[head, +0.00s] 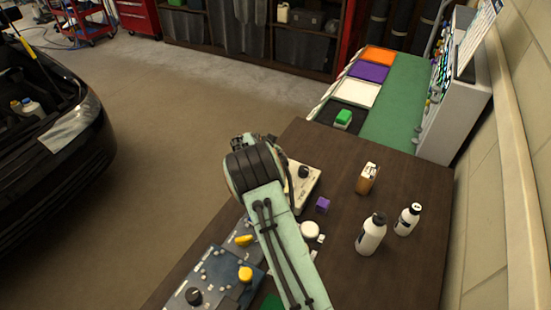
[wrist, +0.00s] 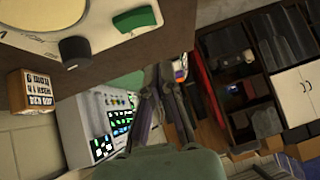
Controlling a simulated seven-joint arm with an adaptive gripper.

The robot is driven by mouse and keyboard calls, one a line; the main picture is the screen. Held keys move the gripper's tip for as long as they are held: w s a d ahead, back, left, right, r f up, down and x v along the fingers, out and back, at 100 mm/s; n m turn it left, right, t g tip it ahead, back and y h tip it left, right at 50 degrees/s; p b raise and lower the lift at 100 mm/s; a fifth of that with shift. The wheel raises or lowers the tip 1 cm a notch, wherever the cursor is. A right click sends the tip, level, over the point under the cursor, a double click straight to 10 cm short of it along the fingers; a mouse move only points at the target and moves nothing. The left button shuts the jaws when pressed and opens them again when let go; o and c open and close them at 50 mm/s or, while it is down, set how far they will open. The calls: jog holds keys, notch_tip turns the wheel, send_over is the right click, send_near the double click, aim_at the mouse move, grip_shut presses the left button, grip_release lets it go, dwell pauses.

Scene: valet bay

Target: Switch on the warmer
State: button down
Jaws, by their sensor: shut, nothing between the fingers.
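The warmer (head: 308,184) is a beige box with a black knob, on the dark table beside my arm. My arm hides part of it in the head view. In the wrist view the warmer (wrist: 40,38) fills the upper left, with a pale round plate, a black knob (wrist: 74,52) and a green rocker switch (wrist: 135,19). I cannot tell the switch's position. My gripper (wrist: 160,78) is shut and empty. Its fingertips appear below the green switch in the picture, apart from it. In the head view my arm hides the gripper.
A brown box (head: 367,179), a purple cube (head: 323,204), a white round item (head: 310,230) and two white bottles (head: 371,236) (head: 408,219) stand right of the warmer. Coloured trays (head: 369,73) are at the back.

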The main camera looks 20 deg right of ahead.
jog(key=shift+w+f, duration=0.2)
jog(key=shift+f, duration=0.9)
jog(key=shift+w+f, duration=0.15)
jog(key=shift+f, duration=0.95)
jog(key=shift+w+a+f, duration=0.1)
jog(key=shift+a+f, duration=0.05)
jog(key=shift+f, duration=0.2)
jog(key=shift+s+d+r, duration=0.3)
jog(key=shift+s+d, duration=0.25)
jog(key=shift+d, duration=0.05)
jog(key=shift+r, duration=0.15)
jog(key=r, duration=0.3)
jog(key=shift+w+a+r, duration=0.2)
jog(key=shift+r, duration=0.2)
jog(key=w+a+v, duration=0.1)
jog(key=v, duration=0.9)
